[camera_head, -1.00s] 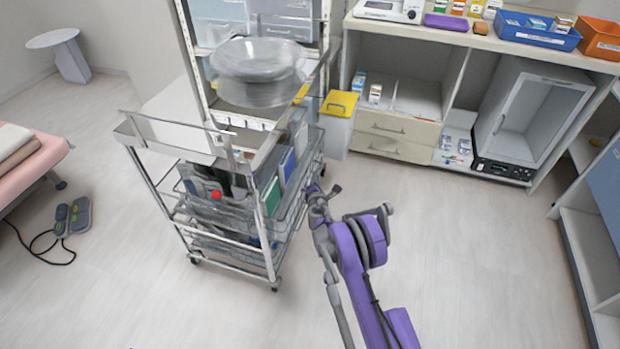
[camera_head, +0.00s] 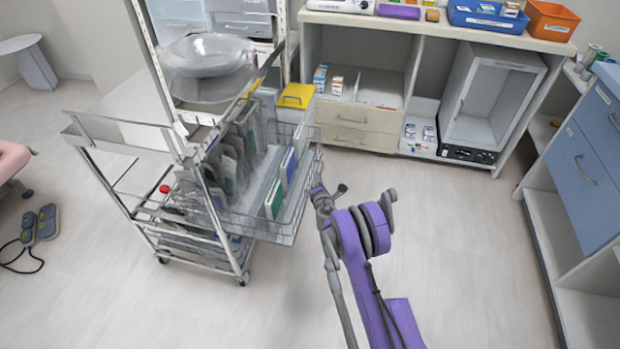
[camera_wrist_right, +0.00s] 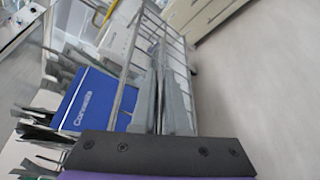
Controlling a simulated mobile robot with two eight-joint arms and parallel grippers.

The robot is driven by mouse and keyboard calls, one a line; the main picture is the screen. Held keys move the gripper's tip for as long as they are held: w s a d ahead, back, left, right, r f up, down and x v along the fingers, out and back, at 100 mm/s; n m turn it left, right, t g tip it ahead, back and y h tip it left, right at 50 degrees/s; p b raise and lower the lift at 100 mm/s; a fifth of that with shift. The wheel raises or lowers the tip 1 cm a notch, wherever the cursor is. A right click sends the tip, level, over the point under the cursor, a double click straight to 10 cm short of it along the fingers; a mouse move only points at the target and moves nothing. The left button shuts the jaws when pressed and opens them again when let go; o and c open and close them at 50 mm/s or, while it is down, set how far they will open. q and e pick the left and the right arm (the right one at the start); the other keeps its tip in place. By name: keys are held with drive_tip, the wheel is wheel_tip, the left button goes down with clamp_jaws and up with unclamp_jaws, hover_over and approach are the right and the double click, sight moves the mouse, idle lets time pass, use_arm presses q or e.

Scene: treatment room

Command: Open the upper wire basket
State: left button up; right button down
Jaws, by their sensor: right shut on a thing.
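The upper wire basket (camera_head: 268,230) juts out from the right side of the metal trolley (camera_head: 215,200). Green and blue folders stand in it, among grey items. My right gripper (camera_head: 318,192) is at the basket's outer right side, shut on its rim. In the right wrist view my right gripper (camera_wrist_right: 165,92) has its fingers together at the wire rim, beside a blue box or folder (camera_wrist_right: 95,100) with white lettering. The wire mesh of the basket (camera_wrist_right: 182,52) runs away beyond the fingers. My left gripper is not in view.
A lower basket level (camera_head: 185,240) sits under the upper one. A bin with a yellow lid (camera_head: 296,96) stands just behind the basket. A shelf unit with drawers (camera_head: 350,135) lines the back, and a blue cabinet (camera_head: 590,170) stands at the right. The floor right of the trolley is clear.

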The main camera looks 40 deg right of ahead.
drive_tip(key=shift+s+d, duration=0.9)
drive_tip(key=shift+s, duration=0.05)
drive_tip(key=c, duration=0.9)
unclamp_jaws()
drive_tip(key=p+v, duration=0.1)
drive_tip(key=v, duration=1)
drive_tip(key=shift+w+r, duration=0.1)
